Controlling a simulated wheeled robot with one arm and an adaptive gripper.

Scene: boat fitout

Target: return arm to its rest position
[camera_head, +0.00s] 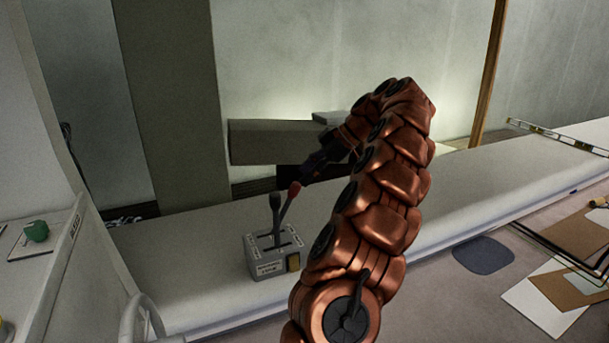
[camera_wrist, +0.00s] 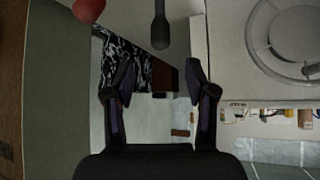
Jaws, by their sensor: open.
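My copper-coloured arm reaches up and bends over in the head view, with my dark gripper (camera_head: 316,166) at its end. In the wrist view my gripper (camera_wrist: 160,80) has its two fingers spread, with nothing between them. A grey control box (camera_head: 270,262) with two levers stands on the white ledge. The red-knobbed lever (camera_head: 291,192) leans up toward my gripper; whether they touch I cannot tell. The black lever (camera_head: 275,205) is left of it. In the wrist view the red knob (camera_wrist: 88,11) and black lever (camera_wrist: 160,28) show at the top, beyond the fingertips.
The white ledge (camera_head: 200,240) runs across below my gripper. A grey-brown beam (camera_head: 262,143) lies behind it, and a wooden post (camera_head: 488,75) stands at the right. A panel with a green knob (camera_head: 36,231) is at the left. Flat sheets (camera_head: 535,303) lie at the lower right.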

